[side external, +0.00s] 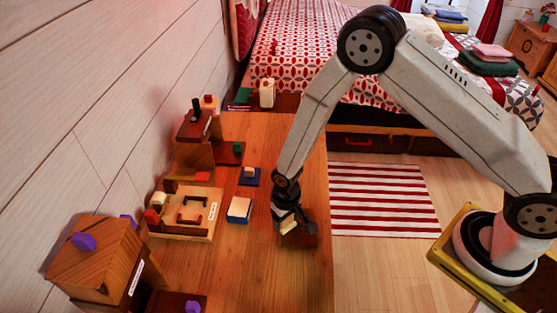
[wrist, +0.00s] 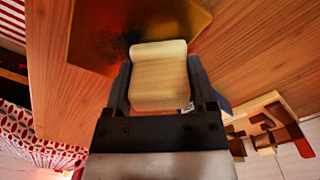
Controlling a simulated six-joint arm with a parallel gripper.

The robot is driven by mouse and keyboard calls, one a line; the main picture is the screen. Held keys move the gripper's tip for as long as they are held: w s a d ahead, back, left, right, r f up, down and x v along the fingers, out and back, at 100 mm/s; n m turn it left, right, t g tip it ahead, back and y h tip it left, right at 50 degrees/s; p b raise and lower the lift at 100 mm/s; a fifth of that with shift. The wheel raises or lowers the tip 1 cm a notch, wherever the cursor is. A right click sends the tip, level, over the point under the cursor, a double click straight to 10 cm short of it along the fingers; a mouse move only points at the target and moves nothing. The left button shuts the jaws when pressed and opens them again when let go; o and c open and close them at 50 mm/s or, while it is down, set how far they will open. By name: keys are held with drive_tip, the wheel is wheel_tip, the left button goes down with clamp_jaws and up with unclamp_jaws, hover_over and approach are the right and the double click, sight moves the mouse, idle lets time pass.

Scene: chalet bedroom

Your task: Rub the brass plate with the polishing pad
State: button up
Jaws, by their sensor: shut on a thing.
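My gripper (side external: 287,213) points down over the right edge of the wooden table in the side view. In the wrist view my gripper (wrist: 162,90) is shut on the polishing pad (wrist: 160,82), a pale wood-coloured block with a rounded end. The pad shows as a small pale patch in the side view (side external: 289,227). The brass plate (wrist: 105,30) is a brownish-gold square with a dark, reddish smudged area next to the pad. In the side view the plate (side external: 302,239) is dark and partly hidden by my gripper. I cannot tell whether pad and plate touch.
A wooden box (side external: 95,260) with purple knobs stands front left. A white bottle (side external: 267,93) stands at the back.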

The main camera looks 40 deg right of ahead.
sight(311, 218)
drive_tip(key=s+d, duration=0.4)
drive_tip(key=d, duration=0.1)
drive_tip(key=shift+s+d, duration=0.25)
drive_tip(key=shift+s, duration=0.15)
drive_tip(key=shift+w+a, duration=1.25)
drive_tip(key=shift+a, duration=0.25)
drive_tip(key=shift+w+a, duration=1.25)
drive_tip(key=shift+a, duration=0.2)
drive_tip(key=shift+w+d, duration=0.25)
drive_tip(key=shift+w, duration=0.05)
drive_tip(key=shift+s+d, duration=2.35)
drive_tip(key=shift+d, duration=0.3)
drive_tip(key=shift+w+a, duration=1.2)
drive_tip(key=shift+a, duration=0.2)
drive_tip(key=shift+w+a, duration=1.15)
drive_tip(key=shift+a, duration=0.2)
drive_tip(key=shift+s+d+r, duration=0.1)
drive_tip(key=shift+r, duration=4)
